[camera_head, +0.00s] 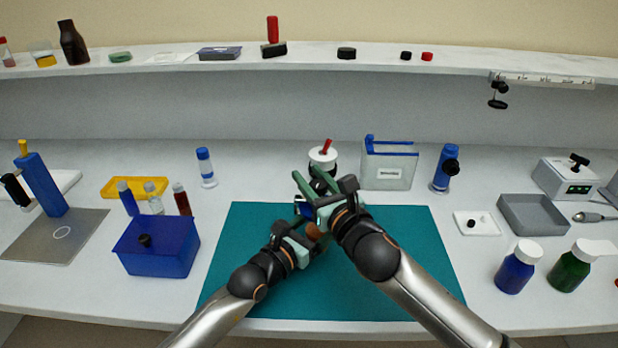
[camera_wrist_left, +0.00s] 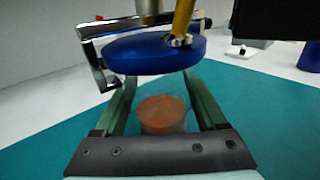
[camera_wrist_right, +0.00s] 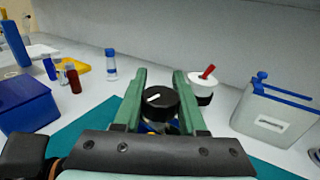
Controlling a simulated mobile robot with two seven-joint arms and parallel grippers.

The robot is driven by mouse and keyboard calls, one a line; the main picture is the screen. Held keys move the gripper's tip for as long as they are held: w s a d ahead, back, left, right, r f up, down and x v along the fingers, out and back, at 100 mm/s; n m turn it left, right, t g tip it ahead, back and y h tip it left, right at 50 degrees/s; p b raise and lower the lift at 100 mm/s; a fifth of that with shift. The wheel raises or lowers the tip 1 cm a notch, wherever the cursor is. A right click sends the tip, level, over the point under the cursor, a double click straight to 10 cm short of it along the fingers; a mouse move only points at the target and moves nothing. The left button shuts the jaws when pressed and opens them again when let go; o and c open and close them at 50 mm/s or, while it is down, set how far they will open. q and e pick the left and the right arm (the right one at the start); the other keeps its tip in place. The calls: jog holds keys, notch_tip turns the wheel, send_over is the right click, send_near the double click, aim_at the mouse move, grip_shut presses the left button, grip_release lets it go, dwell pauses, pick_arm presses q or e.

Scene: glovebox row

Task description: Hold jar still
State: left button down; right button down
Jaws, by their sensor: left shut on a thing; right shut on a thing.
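The jar (camera_wrist_left: 162,115), clear with orange-brown contents, stands between the green fingers of my left gripper (camera_wrist_left: 160,100), which is shut on it. In the head view the jar (camera_head: 313,233) is mostly hidden by my grippers over the teal mat (camera_head: 400,285). A blue round lid (camera_wrist_left: 150,52) with a yellow shaft and a shiny metal frame beside it shows above the jar; I cannot tell if it touches the rim. My right gripper (camera_wrist_right: 159,95) is shut on a black knob (camera_wrist_right: 158,102) with a white mark, above the mat.
A white round lid with a red handle (camera_head: 322,157) stands just behind my grippers. A clear tank with blue trim (camera_head: 388,166) is behind right. A blue box (camera_head: 157,247) is left of the mat, a grey tray (camera_head: 533,214) right.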

jog(key=shift+w+d+f+m+t+h, duration=0.15)
jog(key=shift+m+t+h, duration=0.2)
jog(key=shift+m+h, duration=0.45)
jog(key=shift+s+d+r+m+t+h, duration=0.1)
jog(key=shift+d+m+t+h, duration=0.15)
jog(key=shift+m+h, duration=0.55)
jog(key=shift+w+d+f+m+t+h, duration=0.1)
jog(key=shift+m+t+h, duration=0.3)
jog(key=shift+h, duration=0.8)
jog(key=shift+c, duration=2.3)
grip_release()
jog(key=s+d, duration=0.1)
jog(key=s, duration=1.1)
jog(key=shift+d, duration=0.4)
